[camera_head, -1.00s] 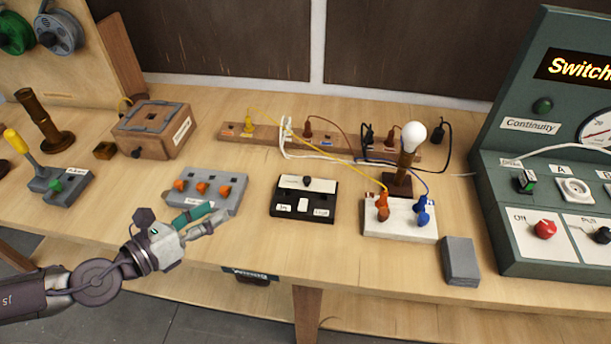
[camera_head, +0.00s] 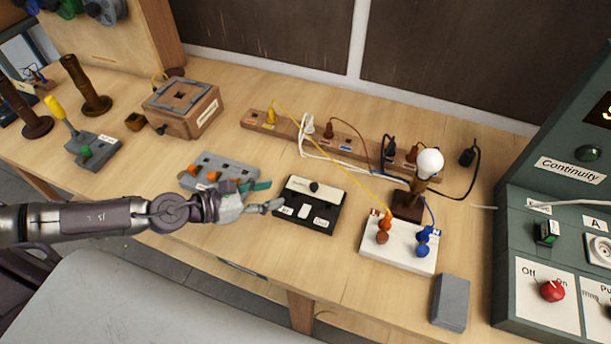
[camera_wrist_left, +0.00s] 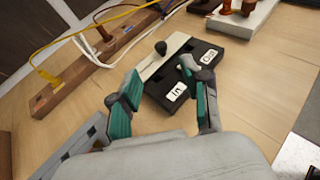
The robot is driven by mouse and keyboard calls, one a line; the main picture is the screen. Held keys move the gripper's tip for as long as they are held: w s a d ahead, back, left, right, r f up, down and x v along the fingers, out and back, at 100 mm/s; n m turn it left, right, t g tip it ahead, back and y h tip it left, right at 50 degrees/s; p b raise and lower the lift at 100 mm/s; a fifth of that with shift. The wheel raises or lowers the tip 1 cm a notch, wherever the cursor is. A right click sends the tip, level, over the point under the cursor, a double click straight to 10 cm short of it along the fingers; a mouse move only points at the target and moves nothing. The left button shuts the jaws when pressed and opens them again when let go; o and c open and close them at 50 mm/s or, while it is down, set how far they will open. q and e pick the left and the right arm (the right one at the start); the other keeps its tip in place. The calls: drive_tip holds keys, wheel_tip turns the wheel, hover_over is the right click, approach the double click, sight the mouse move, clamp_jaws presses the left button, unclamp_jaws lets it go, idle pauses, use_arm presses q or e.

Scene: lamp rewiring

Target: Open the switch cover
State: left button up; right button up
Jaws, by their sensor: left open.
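The switch box (camera_head: 310,219) is black, with a cream cover (camera_head: 301,184) over its back half and a black knob (camera_head: 314,187) on the cover. The cover lies flat on the box. White labels show on the black front half. My left gripper (camera_head: 272,196) is open at the box's left edge. In the left wrist view, its teal-padded fingers (camera_wrist_left: 160,82) are spread in front of the switch box (camera_wrist_left: 182,92), with the knob (camera_wrist_left: 161,47) beyond them. I cannot tell whether a fingertip touches the box. My right gripper is out of view.
A grey block with orange terminals (camera_head: 222,164) sits partly behind my left gripper. A wooden socket strip (camera_head: 290,128) with cables lies behind. Bare table lies in front of the box.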

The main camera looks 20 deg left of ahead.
sight(312, 186)
use_arm(q)
drive_tip(key=p+x, duration=0.2)
drive_tip(key=x, duration=0.1)
drive_tip(key=p+x, duration=0.1)
drive_tip(key=x, duration=0.1)
drive_tip(key=shift+w+d+r, duration=0.15)
drive_tip(key=shift+d+r, duration=0.05)
drive_tip(key=shift+r, duration=0.15)
drive_tip(key=x, duration=0.2)
drive_tip(key=p+x, duration=0.1)
drive_tip(key=x, duration=0.1)
drive_tip(key=shift+a+f, duration=0.1)
drive_tip(key=shift+f, duration=0.25)
drive_tip(key=shift+w+d+f, duration=0.15)
drive_tip(key=shift+d, duration=0.05)
drive_tip(key=shift+w+d+f, duration=0.15)
drive_tip(key=shift+w, duration=0.05)
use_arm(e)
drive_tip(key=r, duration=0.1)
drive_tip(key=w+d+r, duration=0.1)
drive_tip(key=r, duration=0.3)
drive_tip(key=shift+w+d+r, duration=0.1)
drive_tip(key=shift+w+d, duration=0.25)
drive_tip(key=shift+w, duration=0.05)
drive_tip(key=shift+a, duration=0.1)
